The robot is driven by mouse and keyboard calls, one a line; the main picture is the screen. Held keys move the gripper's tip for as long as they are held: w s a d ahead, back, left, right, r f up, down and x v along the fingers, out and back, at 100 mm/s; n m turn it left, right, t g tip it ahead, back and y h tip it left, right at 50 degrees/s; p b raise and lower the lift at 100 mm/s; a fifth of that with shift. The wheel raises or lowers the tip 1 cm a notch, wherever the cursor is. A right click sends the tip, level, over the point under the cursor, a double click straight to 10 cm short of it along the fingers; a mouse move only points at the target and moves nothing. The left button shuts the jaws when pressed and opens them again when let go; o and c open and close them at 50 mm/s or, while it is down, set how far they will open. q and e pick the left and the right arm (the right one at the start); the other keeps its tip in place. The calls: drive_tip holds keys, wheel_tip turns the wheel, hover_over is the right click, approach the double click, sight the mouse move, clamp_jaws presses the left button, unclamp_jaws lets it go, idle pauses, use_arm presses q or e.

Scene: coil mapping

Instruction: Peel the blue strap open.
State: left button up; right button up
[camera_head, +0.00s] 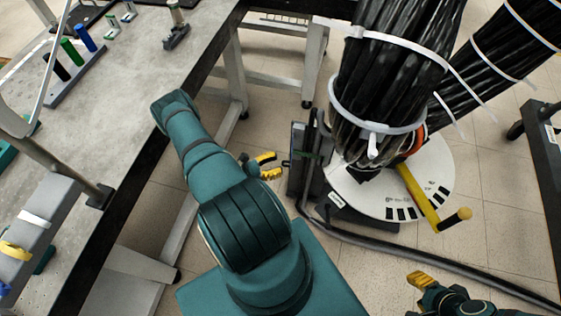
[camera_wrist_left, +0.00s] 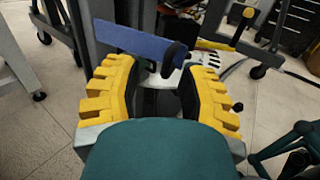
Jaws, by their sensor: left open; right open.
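The blue strap (camera_wrist_left: 135,41) shows in the left wrist view as a flat blue strip, slanting down to the right across the top of my open jaws. A rounded black piece (camera_wrist_left: 175,56) is at its right end. I cannot make the strap out in the head view. My left gripper (camera_wrist_left: 163,74) is open, its yellow fingers either side of an empty gap. The strap appears just beyond the fingertips; I cannot tell whether they touch. In the head view my left gripper (camera_head: 267,166) is left of the dark stand. My right gripper (camera_head: 421,281) is open at the lower right.
A thick black cable bundle (camera_head: 385,85) with white ties rises above a white marked disc (camera_head: 372,203) with a yellow handle (camera_head: 417,197). A dark stand (camera_head: 298,160) is beside it. A workbench (camera_head: 135,85) fills the left. A black cable (camera_head: 430,257) crosses the floor.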

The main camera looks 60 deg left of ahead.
use_arm(q)
drive_tip(key=v, duration=0.9)
drive_tip(key=shift+s+a, duration=0.15)
drive_tip(key=shift+s, duration=0.2)
